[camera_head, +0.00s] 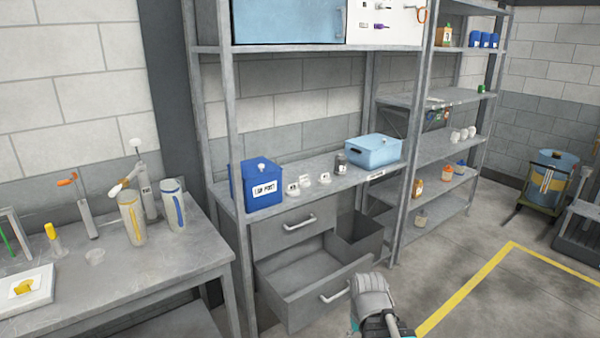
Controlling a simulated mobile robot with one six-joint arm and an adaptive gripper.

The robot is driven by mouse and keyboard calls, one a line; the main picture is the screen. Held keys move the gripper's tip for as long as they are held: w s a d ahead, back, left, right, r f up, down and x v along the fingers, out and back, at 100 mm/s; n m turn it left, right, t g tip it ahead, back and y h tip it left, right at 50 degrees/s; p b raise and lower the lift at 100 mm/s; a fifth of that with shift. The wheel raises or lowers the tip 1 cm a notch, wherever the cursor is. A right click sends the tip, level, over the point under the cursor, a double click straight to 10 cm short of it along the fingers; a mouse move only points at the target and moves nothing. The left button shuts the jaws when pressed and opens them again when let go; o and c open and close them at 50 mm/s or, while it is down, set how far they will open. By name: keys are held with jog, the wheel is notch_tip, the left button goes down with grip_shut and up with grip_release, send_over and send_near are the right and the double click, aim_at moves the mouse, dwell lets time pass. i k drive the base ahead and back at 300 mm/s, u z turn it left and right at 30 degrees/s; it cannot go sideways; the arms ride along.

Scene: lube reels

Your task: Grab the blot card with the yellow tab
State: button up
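A small white card with a yellow patch (23,288) lies on a white tray (40,297) at the left edge, on the grey workbench. I cannot tell whether the yellow is a tab or a mark. No other blot card can be made out. My gripper (371,284) is at the bottom centre, in front of the open lower drawer (312,288) and close to its handle. It is far to the right of the tray. I cannot tell whether its fingers are open or shut, and nothing shows in it.
The pulled-out drawer looks empty. The shelf above holds a blue box (262,190), small labelled items and a light blue bin (373,152). White jugs (133,218) and a yellow-topped tube (54,240) stand on the workbench (130,270).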

aim_at(24, 286)
jog(key=u, duration=3)
